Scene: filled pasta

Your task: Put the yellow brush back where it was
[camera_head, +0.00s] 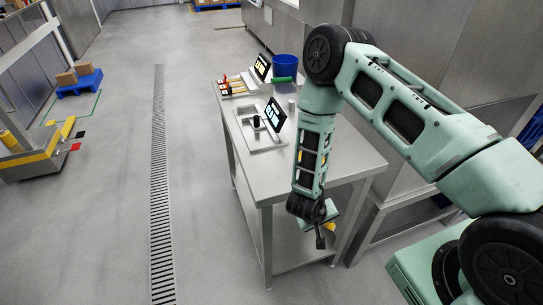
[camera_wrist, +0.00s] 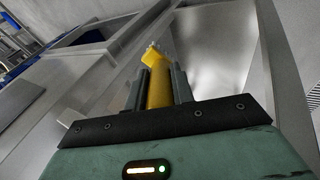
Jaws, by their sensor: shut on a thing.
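The yellow brush (camera_wrist: 157,88) stands between the two dark fingers of my gripper (camera_wrist: 158,90) in the wrist view. The fingers are closed on its yellow handle, and its upper part tilts and points away from me. In the head view my gripper (camera_head: 323,226) hangs low at the front right of the steel table (camera_head: 325,160), and only a small yellow patch of the brush (camera_head: 331,227) shows beside it. Several coloured handles (camera_head: 236,86), red and yellow, lie at the far left of the tabletop.
A blue bucket (camera_head: 286,66) and a green item (camera_head: 283,79) stand at the back of the table. Steel cabinets close off the right.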

